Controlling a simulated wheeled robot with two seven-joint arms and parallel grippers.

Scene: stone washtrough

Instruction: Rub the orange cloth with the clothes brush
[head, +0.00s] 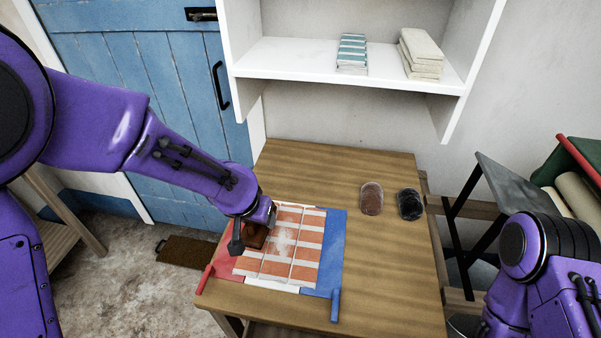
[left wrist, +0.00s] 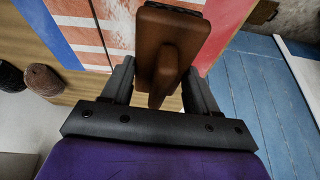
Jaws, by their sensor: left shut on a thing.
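The orange cloth (head: 306,246) lies flat on the wooden table, with white stripes and a whitish smear near its middle. It also shows at the top of the left wrist view (left wrist: 82,35). My left gripper (head: 258,228) is over the cloth's left edge. It is shut on the brown clothes brush (left wrist: 170,42), which sits between the two fingers in the left wrist view. In the head view the brush (head: 255,238) is partly hidden by the gripper. I cannot tell whether its underside touches the cloth. My right arm is at the right; its gripper is out of view.
A red strip (head: 228,273) and a blue strip (head: 333,240) flank the cloth. A brown oval object (head: 371,198) and a black one (head: 409,204) lie at the right of the table (head: 385,270). A white shelf (head: 300,58) overhangs behind. The table's right front is clear.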

